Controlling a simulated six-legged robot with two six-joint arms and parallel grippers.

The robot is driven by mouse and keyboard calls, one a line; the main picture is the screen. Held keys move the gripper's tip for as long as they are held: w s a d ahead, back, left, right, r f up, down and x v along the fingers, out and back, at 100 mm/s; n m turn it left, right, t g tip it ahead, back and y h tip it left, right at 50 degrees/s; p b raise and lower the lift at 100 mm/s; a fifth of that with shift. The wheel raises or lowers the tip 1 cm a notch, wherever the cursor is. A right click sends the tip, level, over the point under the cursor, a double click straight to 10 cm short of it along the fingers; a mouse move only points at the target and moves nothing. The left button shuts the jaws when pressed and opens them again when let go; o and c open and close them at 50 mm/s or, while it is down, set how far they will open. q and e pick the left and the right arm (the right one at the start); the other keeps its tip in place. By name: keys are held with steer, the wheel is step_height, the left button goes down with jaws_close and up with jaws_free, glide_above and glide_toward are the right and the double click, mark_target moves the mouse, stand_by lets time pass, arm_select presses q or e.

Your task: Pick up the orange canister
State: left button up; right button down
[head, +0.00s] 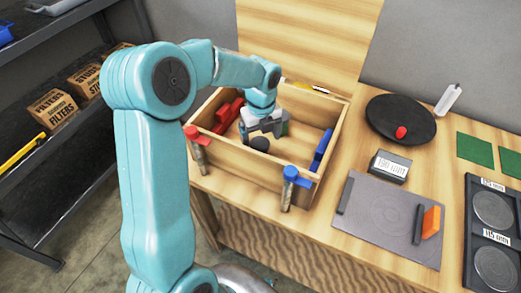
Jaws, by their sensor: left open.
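An orange, block-shaped thing (431,222) stands on the grey plate (375,225) at the right, beside a dark upright bar (418,225). It is the only clearly orange thing; I cannot tell whether it is a canister. My left gripper (266,132) is open and points down inside the wooden box (258,178), far to the left of the orange thing. A dark round thing (260,144) lies close by its fingers; I cannot tell whether they touch. My right gripper is not in view.
Red parts (228,115) and a blue part (323,150) lie in the box. Red-topped (192,132) and blue-topped (291,173) posts stand at its front. A black disc (385,112) bears a small red thing (401,132). A white bottle (448,98) stands behind.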

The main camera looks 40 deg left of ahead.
mark_target(259, 143)
arm_select(q)
steer(key=f, duration=0.5)
steer(key=shift+s+f, duration=0.15)
steer(key=shift+s, duration=0.2)
steer(key=shift+w+f, duration=0.15)
steer(key=shift+f, duration=0.3)
steer(key=c, duration=1.2)
steer(key=shift+o, duration=0.2)
steer(key=shift+r, duration=0.15)
